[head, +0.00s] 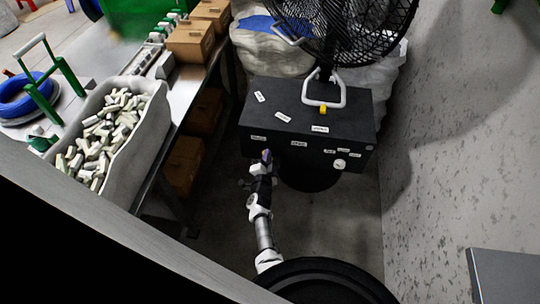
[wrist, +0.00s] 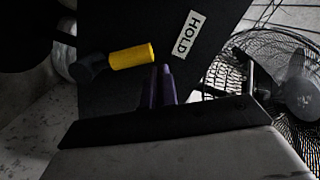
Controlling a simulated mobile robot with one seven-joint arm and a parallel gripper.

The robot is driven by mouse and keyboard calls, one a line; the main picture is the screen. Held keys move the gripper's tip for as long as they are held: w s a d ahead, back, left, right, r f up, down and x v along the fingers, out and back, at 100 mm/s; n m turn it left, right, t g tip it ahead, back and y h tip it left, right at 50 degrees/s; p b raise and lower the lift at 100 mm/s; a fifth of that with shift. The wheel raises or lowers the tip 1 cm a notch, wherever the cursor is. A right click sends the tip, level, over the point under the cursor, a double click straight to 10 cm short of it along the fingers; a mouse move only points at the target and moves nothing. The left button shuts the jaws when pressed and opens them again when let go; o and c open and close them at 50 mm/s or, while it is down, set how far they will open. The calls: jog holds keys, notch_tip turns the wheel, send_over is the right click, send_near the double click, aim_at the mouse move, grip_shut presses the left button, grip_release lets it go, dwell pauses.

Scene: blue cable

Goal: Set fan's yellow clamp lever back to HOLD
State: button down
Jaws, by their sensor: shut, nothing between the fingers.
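The yellow clamp lever (wrist: 131,56) shows in the wrist view against a dark panel. Its black pivot end (wrist: 88,68) is at the left, and its yellow tip points right, toward the white HOLD label (wrist: 188,34). A gap of dark panel lies between tip and label. My gripper (wrist: 165,72) is shut and empty, its purple fingertips just right of and below the yellow tip; I cannot tell whether they touch. In the head view my gripper (head: 266,156) is at the front left of the black box (head: 310,115) under the fan (head: 345,30).
To the left is a metal table with a grey bin (head: 152,112) of pale pieces and brown boxes (head: 190,43).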

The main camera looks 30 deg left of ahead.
jog(key=shift+a, duration=0.25)
dwell(0.4)
